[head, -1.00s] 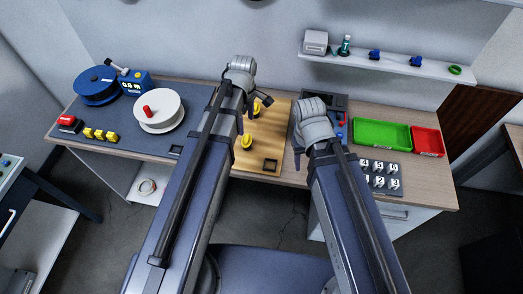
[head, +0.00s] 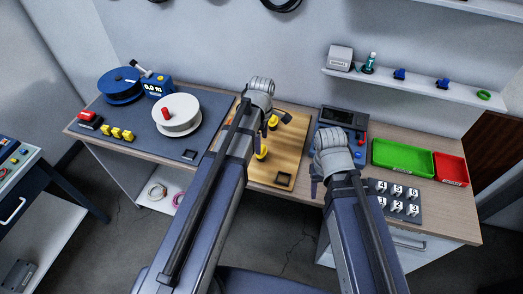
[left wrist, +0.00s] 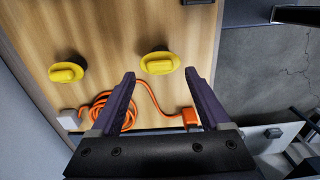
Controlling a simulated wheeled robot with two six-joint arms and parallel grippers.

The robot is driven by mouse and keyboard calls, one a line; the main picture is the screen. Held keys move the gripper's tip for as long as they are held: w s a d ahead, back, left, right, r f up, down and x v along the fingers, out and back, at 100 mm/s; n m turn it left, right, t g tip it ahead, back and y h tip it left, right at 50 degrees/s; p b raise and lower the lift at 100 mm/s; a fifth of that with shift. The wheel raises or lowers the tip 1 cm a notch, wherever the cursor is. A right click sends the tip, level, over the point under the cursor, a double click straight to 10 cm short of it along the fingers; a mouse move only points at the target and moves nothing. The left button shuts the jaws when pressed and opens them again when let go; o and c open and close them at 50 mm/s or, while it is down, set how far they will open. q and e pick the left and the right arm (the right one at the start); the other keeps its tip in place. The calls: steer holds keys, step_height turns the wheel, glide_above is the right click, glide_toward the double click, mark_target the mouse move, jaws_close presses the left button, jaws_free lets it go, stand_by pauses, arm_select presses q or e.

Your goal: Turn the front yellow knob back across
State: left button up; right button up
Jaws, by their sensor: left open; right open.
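The front yellow knob (left wrist: 159,63) sits on a wooden board (left wrist: 110,25). In the left wrist view its grip bar lies nearly crosswise, and it also shows in the head view (head: 262,153). My left gripper (left wrist: 163,82) is open and empty, its fingers pointing at the board. The front knob appears just beyond the fingertips, between their lines, and apart from them. The back yellow knob (left wrist: 67,72) is to the left in that view. My right gripper (head: 317,187) is open over the bench right of the board, partly hidden by its own wrist.
An orange cable (left wrist: 100,106) lies coiled on the board, with an orange plug (left wrist: 190,117) below the right finger. A white reel (head: 178,112) stands left of the board. A green tray (head: 402,157), a red tray (head: 451,168) and a numbered block panel (head: 398,205) are to the right.

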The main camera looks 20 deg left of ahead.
arm_select(q)
steer(key=shift+f+b, duration=1.05)
steer(key=shift+f, duration=0.55)
arm_select(e)
step_height(320, 180, down, 3)
steer(key=shift+f, duration=0.1)
arm_select(q)
steer(key=shift+r, duration=0.1)
steer(key=shift+c, duration=0.2)
jaws_close()
